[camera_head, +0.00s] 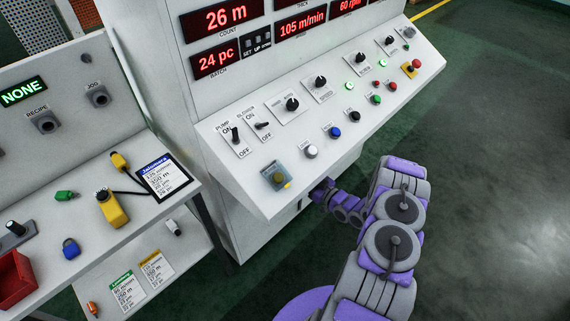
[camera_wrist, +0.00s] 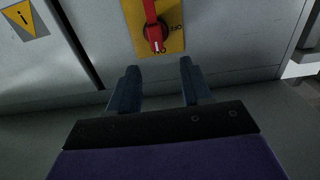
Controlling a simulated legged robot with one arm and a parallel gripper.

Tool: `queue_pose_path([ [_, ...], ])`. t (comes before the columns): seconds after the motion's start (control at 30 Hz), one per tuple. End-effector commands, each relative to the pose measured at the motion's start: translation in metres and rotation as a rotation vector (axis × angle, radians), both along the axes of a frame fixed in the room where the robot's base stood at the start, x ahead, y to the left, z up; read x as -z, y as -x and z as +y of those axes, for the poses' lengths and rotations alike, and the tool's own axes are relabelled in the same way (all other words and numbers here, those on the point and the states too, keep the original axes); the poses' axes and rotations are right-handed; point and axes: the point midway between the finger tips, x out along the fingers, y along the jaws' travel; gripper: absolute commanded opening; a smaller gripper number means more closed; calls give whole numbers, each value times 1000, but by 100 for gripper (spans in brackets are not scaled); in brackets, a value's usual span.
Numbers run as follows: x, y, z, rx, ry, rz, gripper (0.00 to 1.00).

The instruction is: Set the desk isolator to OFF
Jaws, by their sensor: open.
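The desk isolator shows in the wrist view as a red rotary handle (camera_wrist: 153,28) on a yellow plate (camera_wrist: 173,40) fixed to a grey panel. The handle stands roughly vertical in the picture, its lower end beside a small label that I cannot read surely. An OFF label seems to sit to its right. My gripper (camera_wrist: 159,68) is open and empty, its two fingers just below the plate in the picture, either side of the handle's line and apart from it. In the head view my arm reaches under the sloped desk, and the isolator is hidden there.
The sloped control desk (camera_head: 232,185) overhangs my wrist and carries knobs and buttons. A side bench (camera_head: 100,240) with a yellow device (camera_head: 112,208) and tags stands at left. A yellow warning sign (camera_wrist: 25,18) is in the wrist view. Open floor (camera_head: 490,200) lies at right.

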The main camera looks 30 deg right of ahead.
Motion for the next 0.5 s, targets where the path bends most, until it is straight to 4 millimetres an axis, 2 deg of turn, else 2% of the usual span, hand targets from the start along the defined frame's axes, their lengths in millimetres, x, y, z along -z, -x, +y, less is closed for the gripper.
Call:
queue_pose_path([
  [0.3,2,-59,25,-4,1,1,49],
  [0.5,0,-85,37,-3,5,-2,49],
])
